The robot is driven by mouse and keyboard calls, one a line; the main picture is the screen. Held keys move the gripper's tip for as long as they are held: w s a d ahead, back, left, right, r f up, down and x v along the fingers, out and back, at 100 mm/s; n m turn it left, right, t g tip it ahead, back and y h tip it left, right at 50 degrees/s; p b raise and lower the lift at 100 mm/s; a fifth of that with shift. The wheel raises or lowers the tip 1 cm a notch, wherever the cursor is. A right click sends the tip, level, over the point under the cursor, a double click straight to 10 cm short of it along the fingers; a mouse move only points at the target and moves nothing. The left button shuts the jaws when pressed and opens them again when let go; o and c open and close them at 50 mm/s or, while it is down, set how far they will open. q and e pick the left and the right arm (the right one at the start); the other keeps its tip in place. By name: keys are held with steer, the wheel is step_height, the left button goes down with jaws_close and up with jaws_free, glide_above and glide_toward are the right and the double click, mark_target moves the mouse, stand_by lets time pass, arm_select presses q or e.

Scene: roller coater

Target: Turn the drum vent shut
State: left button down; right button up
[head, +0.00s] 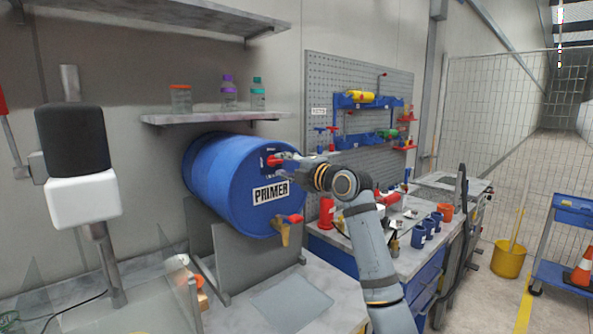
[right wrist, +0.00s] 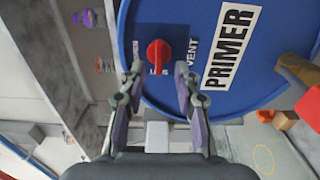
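The blue drum (head: 225,180) lies on its side in a grey cradle, its PRIMER-labelled end towards the work table. The red vent knob (head: 273,160) is high on that end; in the right wrist view the knob (right wrist: 159,54) sits beside the word VENT. My right gripper (head: 285,162) is at the knob and partly hides it in the head view. In the right wrist view the gripper (right wrist: 158,72) is open, its fingers on either side of the knob's near end, with gaps showing. The small marks around the knob are partly hidden. My left gripper is not in view.
A tap with a red handle (head: 294,218) sticks out low on the drum end. A shelf (head: 215,115) with jars and bottles is above the drum. The bench (head: 405,262) at right holds cans and cups. A pegboard (head: 340,75) hangs behind.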

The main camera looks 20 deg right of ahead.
steer(key=v, duration=0.9)
steer(key=shift+s, duration=0.2)
steer(key=shift+d, duration=0.15)
